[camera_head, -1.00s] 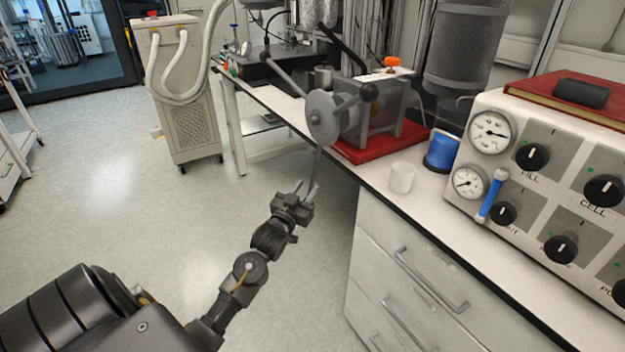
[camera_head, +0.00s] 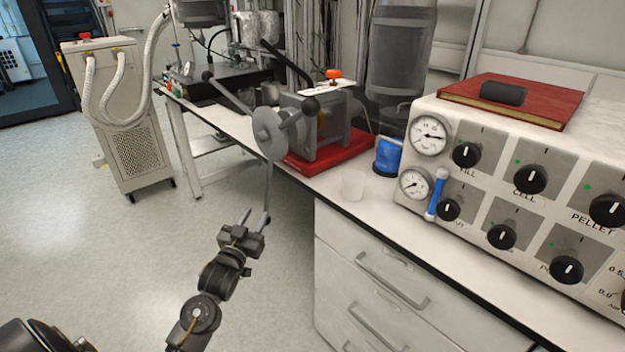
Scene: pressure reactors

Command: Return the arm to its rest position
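My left gripper (camera_head: 255,218) is in the middle of the view, at the end of my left arm, which comes up from the lower left. Its two short fingers look apart, with nothing visible between them. It appears close to the lower end of a thin lever (camera_head: 268,185) that hangs from the grey hub (camera_head: 270,133) of a hand press. I cannot tell whether they touch. The press (camera_head: 325,122) stands on a red base (camera_head: 335,155) at the bench edge. My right gripper is out of view.
The white bench (camera_head: 375,198) with drawers (camera_head: 365,290) stands right of the gripper. A beige wheeled unit (camera_head: 125,120) stands at left. The floor (camera_head: 110,250) is clear.

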